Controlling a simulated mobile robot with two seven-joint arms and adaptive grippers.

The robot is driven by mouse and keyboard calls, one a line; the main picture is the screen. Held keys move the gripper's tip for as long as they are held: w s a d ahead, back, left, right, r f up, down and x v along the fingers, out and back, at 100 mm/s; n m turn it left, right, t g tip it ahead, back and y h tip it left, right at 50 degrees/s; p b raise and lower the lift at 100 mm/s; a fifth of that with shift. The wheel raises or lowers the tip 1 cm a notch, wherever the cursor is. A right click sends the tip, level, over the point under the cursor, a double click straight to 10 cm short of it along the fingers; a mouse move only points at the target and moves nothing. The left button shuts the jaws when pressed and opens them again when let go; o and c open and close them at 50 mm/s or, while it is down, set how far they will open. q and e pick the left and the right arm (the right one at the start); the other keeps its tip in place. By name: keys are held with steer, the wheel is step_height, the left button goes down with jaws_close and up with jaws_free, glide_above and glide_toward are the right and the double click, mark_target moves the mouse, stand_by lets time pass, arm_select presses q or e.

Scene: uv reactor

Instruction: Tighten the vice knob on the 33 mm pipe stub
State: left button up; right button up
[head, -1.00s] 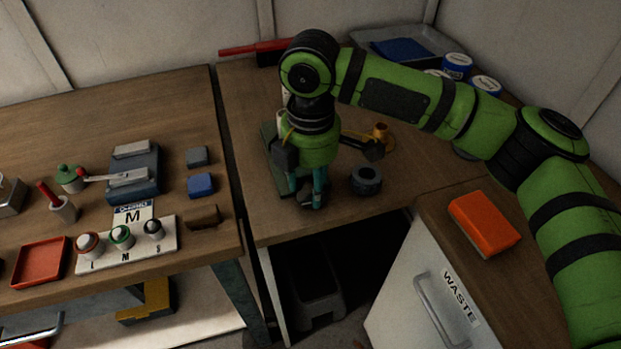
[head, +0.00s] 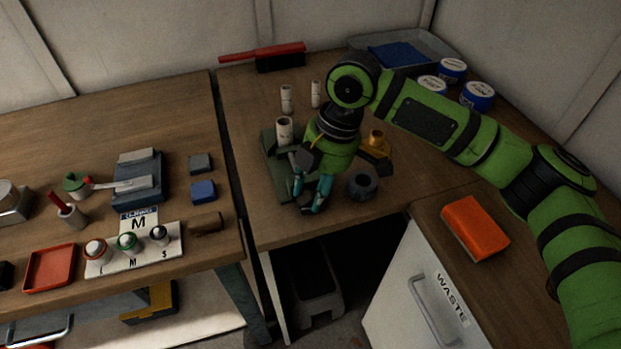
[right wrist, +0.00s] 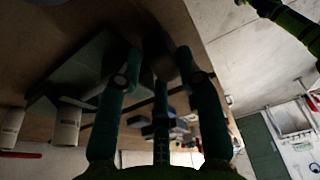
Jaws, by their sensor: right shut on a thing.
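The green vice (head: 275,165) stands on the middle table with a pale pipe stub (head: 284,130) upright in it. Two more pale stubs (head: 287,98) stand behind it. My right gripper (head: 306,204) is at the vice's front side, tilted, its teal fingers pointing down. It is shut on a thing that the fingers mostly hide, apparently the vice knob. In the right wrist view the fingers (right wrist: 160,80) close around a dark, shadowed part beside the vice body (right wrist: 75,75). My left gripper is not in view.
A dark ring-shaped part (head: 362,185) and a brass-coloured fitting (head: 376,143) stand close to the right of my gripper. An orange block (head: 473,227) lies on the waste cabinet. White tubs (head: 478,95) and a grey tray (head: 425,45) are at the back right.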

steer(key=shift+d+g+y+p, duration=0.3)
steer(key=shift+y+p, duration=0.2)
steer(key=shift+y, duration=0.4)
steer(key=shift+w+d+f+y, duration=0.1)
steer(key=shift+f+y, duration=0.05)
steer(key=shift+y, duration=0.35)
steer(key=shift+d+f+g+y, duration=0.2)
steer(key=shift+g+y, duration=0.2)
steer(key=shift+y, duration=0.4)
steer(key=shift+w+d+f+g+y+b, duration=0.1)
steer(key=shift+f+g+y+b, duration=0.05)
steer(key=shift+y+b, duration=0.45)
steer(key=shift+w+d+f+g+y+b, duration=0.1)
steer(key=shift+f+g+y+b, duration=0.05)
steer(key=shift+y+b, duration=0.75)
steer(key=shift+y, duration=0.1)
steer(key=shift+r, duration=0.1)
